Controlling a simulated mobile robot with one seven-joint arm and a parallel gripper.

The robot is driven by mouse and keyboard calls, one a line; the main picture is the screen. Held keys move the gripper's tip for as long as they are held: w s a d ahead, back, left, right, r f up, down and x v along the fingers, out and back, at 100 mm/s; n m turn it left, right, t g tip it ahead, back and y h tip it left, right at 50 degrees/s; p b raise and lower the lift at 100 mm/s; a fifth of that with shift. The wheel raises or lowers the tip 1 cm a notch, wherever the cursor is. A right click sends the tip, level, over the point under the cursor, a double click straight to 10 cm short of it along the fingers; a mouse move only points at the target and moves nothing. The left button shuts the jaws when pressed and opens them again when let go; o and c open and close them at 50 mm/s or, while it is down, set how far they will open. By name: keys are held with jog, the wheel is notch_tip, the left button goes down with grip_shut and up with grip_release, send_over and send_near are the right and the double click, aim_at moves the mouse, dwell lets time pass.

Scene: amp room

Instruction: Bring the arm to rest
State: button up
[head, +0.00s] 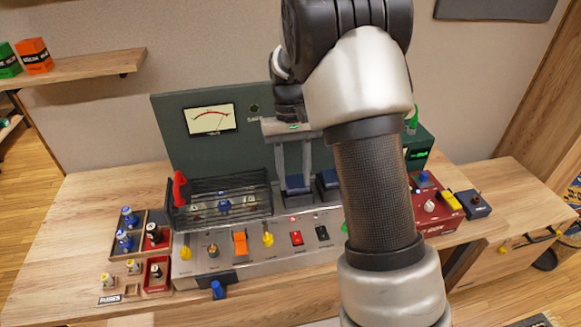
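My gripper (294,178) hangs fingers-down in front of the green panel of the amp. Its two grey fingers stand apart with a gap between them, and no held thing shows. The fingertips are close to a dark blue block (298,187) on the amp; I cannot tell whether they touch it. My arm comes up from the lower right, bends at the top of the view, and hides part of the amp's right side.
The amp's metal front (215,262) carries several knobs and switches. A black wire cage (232,205) stands left of my gripper. The wooden bench (75,215) holds fuse trays at left and a red pedal box (425,200) at right. A shelf (95,66) hangs upper left.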

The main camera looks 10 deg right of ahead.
jog(key=s+r+t+p, duration=0.2)
jog(key=s+r+t, duration=0.1)
jog(key=s+r, duration=0.55)
jog(key=s+r+t+p, duration=0.2)
jog(key=s+r, duration=0.3)
jog(key=r, duration=0.6)
jog(key=s+r+t+p, duration=0.1)
jog(key=s+r+t, duration=0.1)
jog(key=s, duration=0.6)
jog(key=shift+t, duration=0.8)
